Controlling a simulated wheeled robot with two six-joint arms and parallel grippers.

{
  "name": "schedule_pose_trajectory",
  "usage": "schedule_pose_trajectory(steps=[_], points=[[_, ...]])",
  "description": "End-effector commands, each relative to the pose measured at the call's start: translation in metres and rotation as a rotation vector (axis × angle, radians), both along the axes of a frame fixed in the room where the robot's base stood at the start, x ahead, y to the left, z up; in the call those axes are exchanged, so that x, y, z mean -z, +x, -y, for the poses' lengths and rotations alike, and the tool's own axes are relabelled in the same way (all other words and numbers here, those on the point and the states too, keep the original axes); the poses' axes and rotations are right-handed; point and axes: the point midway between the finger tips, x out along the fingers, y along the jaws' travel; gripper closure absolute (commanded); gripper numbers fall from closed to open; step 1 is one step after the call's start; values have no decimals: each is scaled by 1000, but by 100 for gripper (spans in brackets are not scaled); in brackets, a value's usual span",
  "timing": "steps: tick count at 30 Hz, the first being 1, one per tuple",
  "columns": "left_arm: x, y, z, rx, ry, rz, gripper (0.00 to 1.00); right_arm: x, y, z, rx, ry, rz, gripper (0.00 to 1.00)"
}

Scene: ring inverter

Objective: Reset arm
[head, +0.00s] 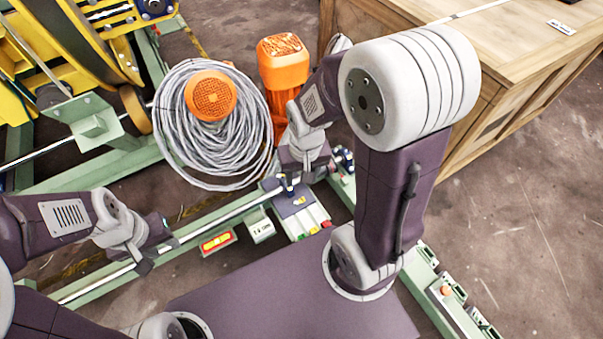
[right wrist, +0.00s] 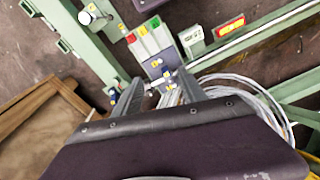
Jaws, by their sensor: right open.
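My right gripper (head: 289,187) hangs over the blue end of a small control box (head: 301,218) on the green frame. In the right wrist view its two fingers (right wrist: 158,95) are apart with nothing held between them. That view shows the control box (right wrist: 150,42) with green, yellow and red buttons and a blue part with yellow labels beyond the fingertips. I cannot tell whether the fingers touch it. My left gripper (head: 146,262) is near the metal rail at the left, seen side-on; its finger gap is unclear.
A grey cable coil (head: 178,140) hangs around an orange-capped part beside an orange motor (head: 284,60). A red-yellow display (head: 217,241) and a pale box (head: 261,227) sit by the rail. A wooden cabinet (head: 480,140) stands at the right. Floor (head: 530,250) is clear at lower right.

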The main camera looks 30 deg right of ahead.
Motion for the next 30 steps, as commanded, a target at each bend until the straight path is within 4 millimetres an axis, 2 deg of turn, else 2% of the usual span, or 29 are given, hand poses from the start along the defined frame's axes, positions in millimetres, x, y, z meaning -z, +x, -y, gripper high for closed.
schedule_pose_trajectory(steps=[2,5,6,9,11,21,25,27,30], points=[[-4,0,0,0,0,0,64,-4,-3,-1,-19,-1,1,51],[-24,0,0,0,0,0,64,-24,-29,-8,-187,-15,14,51],[-48,0,0,0,0,-1,64,-48,-27,-7,-188,-15,16,51],[-103,0,0,0,0,1,64,-102,-26,-7,-183,-14,14,51],[-134,0,0,0,0,1,64,-133,-26,-7,-182,-14,14,51],[-314,0,0,0,0,0,64,-313,-26,-7,-180,-14,13,51],[-366,0,0,0,0,0,64,-365,-26,-7,-180,-14,13,51],[-384,0,0,0,0,0,64,-382,-26,-7,-180,-14,13,51],[-396,0,0,0,0,0,64,-395,-26,-7,-180,-14,13,51]])
